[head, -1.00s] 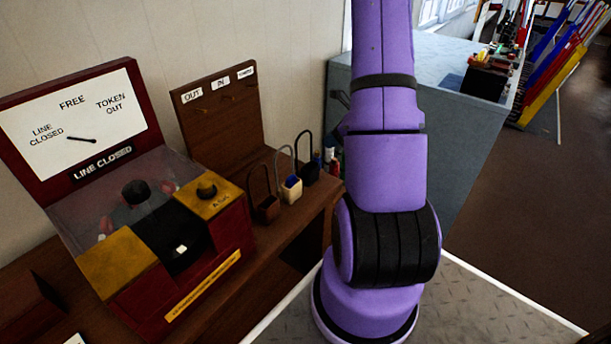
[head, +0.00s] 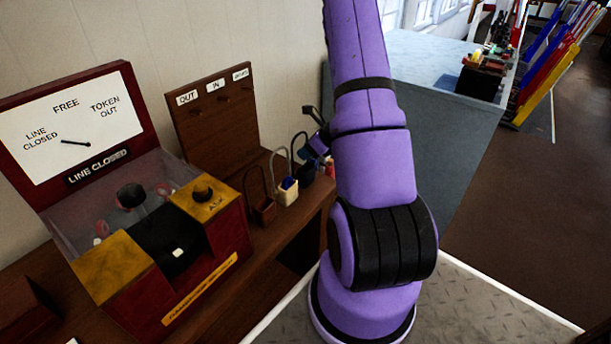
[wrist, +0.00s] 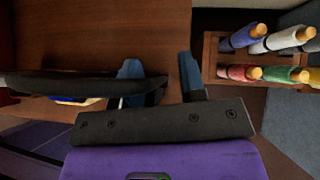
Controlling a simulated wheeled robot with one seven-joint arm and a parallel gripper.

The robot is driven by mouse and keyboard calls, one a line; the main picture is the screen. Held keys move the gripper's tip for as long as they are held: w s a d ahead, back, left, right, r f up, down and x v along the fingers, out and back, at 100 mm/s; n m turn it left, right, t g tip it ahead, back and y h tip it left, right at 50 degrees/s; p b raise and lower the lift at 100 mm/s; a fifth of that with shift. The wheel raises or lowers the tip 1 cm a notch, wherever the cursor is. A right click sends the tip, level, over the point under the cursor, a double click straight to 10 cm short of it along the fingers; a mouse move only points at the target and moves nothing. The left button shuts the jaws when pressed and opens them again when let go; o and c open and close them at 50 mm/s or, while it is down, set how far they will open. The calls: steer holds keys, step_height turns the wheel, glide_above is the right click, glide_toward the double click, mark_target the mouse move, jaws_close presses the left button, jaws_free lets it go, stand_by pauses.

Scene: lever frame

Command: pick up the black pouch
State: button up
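The black pouch (head: 305,175) with its tall loop handle stands on the wooden shelf, last in a row of three. My gripper (head: 316,124) shows beside the top of its handle, partly behind my arm. In the wrist view my gripper (wrist: 160,72) has two blue-tipped fingers apart, with nothing clamped between them. The black handle (wrist: 60,83) crosses from the left, overlaps the left finger and ends in the gap. I cannot tell whether it touches a finger.
A cream pouch (head: 287,193) and a brown pouch (head: 264,209) stand close to the left. A wooden rack (wrist: 212,58) of coloured rolled items stands right of the fingers. The red lever frame cabinet (head: 215,235) and a labelled peg board (head: 215,130) are further left.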

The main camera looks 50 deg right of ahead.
steer(key=shift+c, duration=0.5)
jaws_close()
steer(key=shift+r, duration=0.15)
